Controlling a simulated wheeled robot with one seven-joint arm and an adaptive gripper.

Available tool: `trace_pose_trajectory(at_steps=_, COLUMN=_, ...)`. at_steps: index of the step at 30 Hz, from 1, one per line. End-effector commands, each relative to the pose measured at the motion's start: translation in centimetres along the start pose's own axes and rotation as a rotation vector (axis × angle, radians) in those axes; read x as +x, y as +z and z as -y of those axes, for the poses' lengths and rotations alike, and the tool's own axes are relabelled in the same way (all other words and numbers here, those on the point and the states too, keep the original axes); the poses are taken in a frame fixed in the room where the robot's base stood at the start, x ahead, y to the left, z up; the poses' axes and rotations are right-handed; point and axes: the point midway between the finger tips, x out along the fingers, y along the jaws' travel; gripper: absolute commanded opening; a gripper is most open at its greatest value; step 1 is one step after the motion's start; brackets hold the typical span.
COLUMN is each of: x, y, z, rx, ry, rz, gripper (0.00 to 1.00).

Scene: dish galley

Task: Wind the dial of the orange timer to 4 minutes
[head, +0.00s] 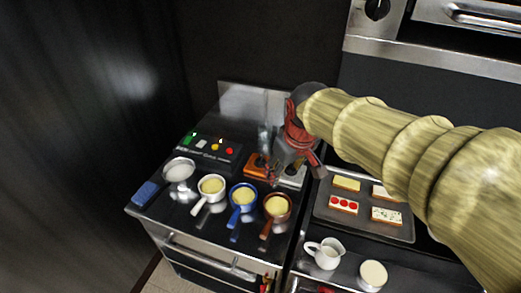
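The orange timer (254,168) is a small orange box on the steel counter, behind the row of small pans. Its dial and markings are too small to read, and my gripper partly covers its right side. My gripper (285,172), red and grey, points down just right of the orange timer, over or close to a pale grey box (293,180). I cannot tell whether it touches either one, or whether its fingers are apart or closed.
Small pans with white (212,185), blue (243,196) and brown (277,206) handles stand in front, beside a blue-handled pan (179,171). A dark panel with coloured buttons (208,152) lies left. A tray of slices (336,223), a white jug (327,256) and a cup (373,274) are right.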

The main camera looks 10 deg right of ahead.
Motion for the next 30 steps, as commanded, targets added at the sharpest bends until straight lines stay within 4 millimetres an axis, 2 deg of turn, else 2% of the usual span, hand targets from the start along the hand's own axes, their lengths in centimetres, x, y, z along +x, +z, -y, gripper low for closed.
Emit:
trace_pose_trajectory(at_steps=1, x=-0.3, y=-1.6, z=-0.5, rx=-0.022, ry=-0.005, rz=0.016, gripper=0.55)
trace_pose_trajectory(at_steps=3, x=-0.1, y=-3.4, z=-1.1, rx=-0.055, ry=-0.011, rz=0.031, gripper=0.55)
trace_pose_trajectory(at_steps=14, x=3.2, y=-11.5, z=-3.7, rx=-0.221, ry=-0.047, rz=0.106, gripper=0.55)
trace_pose_trajectory(at_steps=21, x=6.8, y=-15.7, z=-5.1, rx=-0.333, ry=-0.079, rz=0.154, gripper=0.55)
trace_pose_trajectory(at_steps=30, x=12.7, y=-19.3, z=-6.3, rx=-0.470, ry=-0.127, rz=0.209, gripper=0.55)
